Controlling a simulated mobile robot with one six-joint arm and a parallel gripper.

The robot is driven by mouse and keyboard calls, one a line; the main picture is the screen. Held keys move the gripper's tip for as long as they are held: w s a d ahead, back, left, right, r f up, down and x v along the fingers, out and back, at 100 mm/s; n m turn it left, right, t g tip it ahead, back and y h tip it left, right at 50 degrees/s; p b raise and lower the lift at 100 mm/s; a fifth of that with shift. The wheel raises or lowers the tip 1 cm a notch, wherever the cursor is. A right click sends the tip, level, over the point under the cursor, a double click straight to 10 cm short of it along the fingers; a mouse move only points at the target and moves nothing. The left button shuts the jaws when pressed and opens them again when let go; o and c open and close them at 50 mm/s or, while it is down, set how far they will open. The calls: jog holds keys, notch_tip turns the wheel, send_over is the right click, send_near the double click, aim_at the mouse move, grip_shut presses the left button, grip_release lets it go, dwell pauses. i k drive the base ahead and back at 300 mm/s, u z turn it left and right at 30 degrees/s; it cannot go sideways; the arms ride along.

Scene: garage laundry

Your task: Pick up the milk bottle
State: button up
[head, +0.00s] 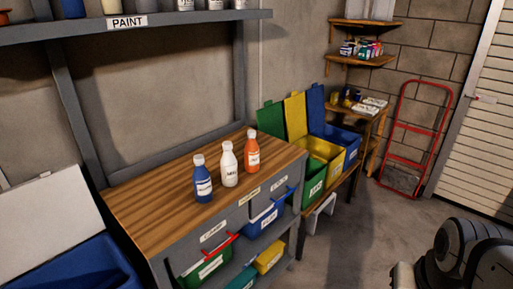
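Three bottles stand upright in a row on the wooden top of a grey workbench (135,209). The white bottle (229,164) in the middle has a white cap and a pale label that seems to read milk. A blue bottle (202,180) with a white cap stands close on its left. An orange bottle (252,152) with a white cap stands close on its right. Part of my arm shows at the lower right, well apart from the bench. My gripper's fingers are not in view.
A shelf marked paint (60,32) runs above the bench. Coloured bins sit under the benchtop, and lidded bins (325,150) stand to its right. A corner shelf, a red hand truck (409,137) and a door are at the back right. The floor (345,240) is clear.

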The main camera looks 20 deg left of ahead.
aim_at(229, 165)
jog(key=u, duration=0.6)
jog(key=i, duration=0.85)
jog(key=u, duration=0.4)
jog(key=k, duration=0.9)
jog(key=u, duration=0.2)
jog(key=i, duration=1.4)
jog(key=z, duration=0.05)
